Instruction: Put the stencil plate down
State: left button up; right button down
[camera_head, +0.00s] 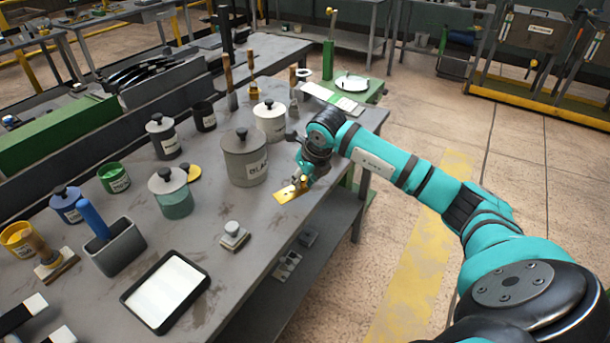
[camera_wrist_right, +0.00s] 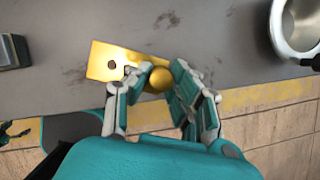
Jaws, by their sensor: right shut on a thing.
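The stencil plate (camera_head: 287,193) is a small yellow-gold plate near the right edge of the grey workbench (camera_head: 236,282). In the right wrist view the plate (camera_wrist_right: 106,60) shows a dark hole and a round gold knob (camera_wrist_right: 160,79). My right gripper (camera_head: 303,181) is over the plate's right end. In the wrist view its fingers (camera_wrist_right: 158,82) are shut on the knob. I cannot tell whether the plate touches the bench top or hangs just above it.
A large grey lidded pot (camera_head: 244,165) stands just left of my right gripper, with a white lidded pot (camera_head: 270,125) behind it. A small block with a knob (camera_head: 233,238) and a black-rimmed white tray (camera_head: 166,290) lie nearer. Bare bench top lies between them.

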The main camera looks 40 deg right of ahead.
aim_at(305, 180)
jog(key=shift+w+d+f, duration=0.1)
jog(key=shift+w+d, duration=0.9)
jog(key=shift+w, duration=0.25)
jog(key=shift+w+d, duration=0.2)
jog(key=shift+f+p, duration=0.15)
jog(key=shift+p, duration=0.15)
notch_tip(305, 180, down, 3)
jog(key=shift+p, duration=0.6)
jog(key=shift+d+f, duration=0.1)
jog(key=shift+f, duration=0.1)
pick_arm(q)
jog(key=shift+w+d+r, duration=0.3)
jog(key=shift+r, duration=0.25)
jog(key=shift+w+d+r, duration=0.25)
jog(key=shift+w+r, duration=0.05)
jog(key=shift+r, duration=0.2)
jog(key=shift+f, duration=0.1)
pick_arm(e)
jog(key=shift+f, duration=0.1)
jog(key=c, duration=1.2)
grip_release()
pick_arm(q)
jog(key=shift+s+a, duration=0.15)
jog(key=shift+a, duration=0.05)
